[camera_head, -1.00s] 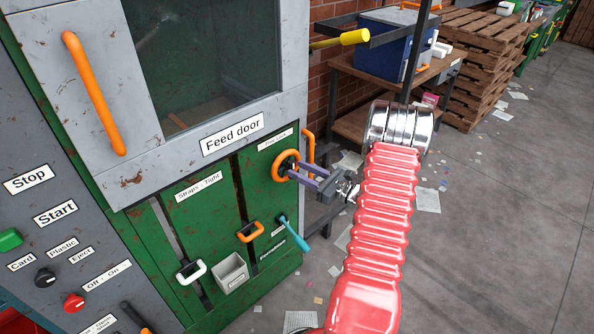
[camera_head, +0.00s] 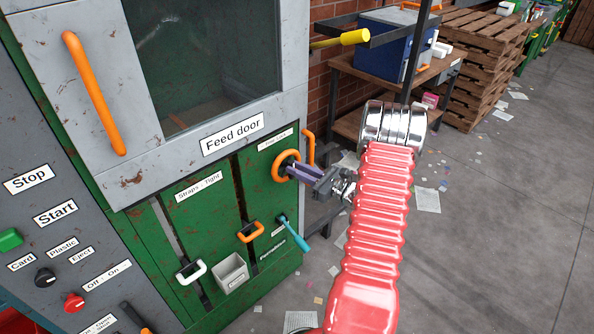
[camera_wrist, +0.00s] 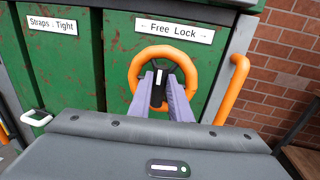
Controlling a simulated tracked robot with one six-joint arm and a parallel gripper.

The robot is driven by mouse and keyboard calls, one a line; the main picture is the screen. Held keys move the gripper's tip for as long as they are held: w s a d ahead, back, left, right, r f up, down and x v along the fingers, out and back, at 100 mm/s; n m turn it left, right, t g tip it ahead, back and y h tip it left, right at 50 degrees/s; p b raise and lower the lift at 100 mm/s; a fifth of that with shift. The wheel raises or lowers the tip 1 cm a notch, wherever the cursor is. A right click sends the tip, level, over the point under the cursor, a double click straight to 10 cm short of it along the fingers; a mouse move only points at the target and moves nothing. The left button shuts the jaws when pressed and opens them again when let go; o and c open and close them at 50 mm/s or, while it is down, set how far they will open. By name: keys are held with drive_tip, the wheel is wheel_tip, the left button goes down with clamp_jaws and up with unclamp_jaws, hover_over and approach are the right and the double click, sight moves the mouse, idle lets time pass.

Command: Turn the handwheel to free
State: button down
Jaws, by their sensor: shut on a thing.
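The orange handwheel (camera_head: 286,166) is mounted on the green panel below the feed door. In the wrist view the handwheel (camera_wrist: 164,82) sits under a label (camera_wrist: 174,31) reading "Free" on the left and "Lock" on the right. My gripper (camera_head: 296,168) reaches the wheel from the right. In the wrist view its two purple fingers (camera_wrist: 162,100) come together at the wheel's dark middle, with a pale mark between them. The gripper is shut on the handwheel. The exact contact of the fingertips is partly hidden.
An orange upright handle (camera_wrist: 232,88) stands close right of the wheel, before a brick wall (camera_wrist: 285,50). Floor at right is open, with scattered papers.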

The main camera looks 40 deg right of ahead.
drive_tip(key=shift+a, duration=0.1)
idle(0.4)
drive_tip(key=shift+n, duration=0.5)
drive_tip(key=n, duration=0.3)
drive_tip(key=a+n+g+h, duration=0.1)
drive_tip(key=n, duration=0.3)
drive_tip(key=shift+a+f, duration=0.1)
drive_tip(key=shift+a, duration=0.05)
drive_tip(key=shift+a+f+n+g+h, duration=0.2)
drive_tip(key=shift+n+h, duration=0.2)
drive_tip(key=shift+n, duration=0.9)
drive_tip(key=shift+a+f+n+g+h, duration=0.15)
drive_tip(key=shift+n+h, duration=0.25)
drive_tip(key=shift+n, duration=0.9)
drive_tip(key=shift+a+f+n+g+h, duration=0.2)
drive_tip(key=shift+n+h, duration=0.2)
drive_tip(key=shift+n, duration=0.9)
drive_tip(key=shift+s, duration=0.1)
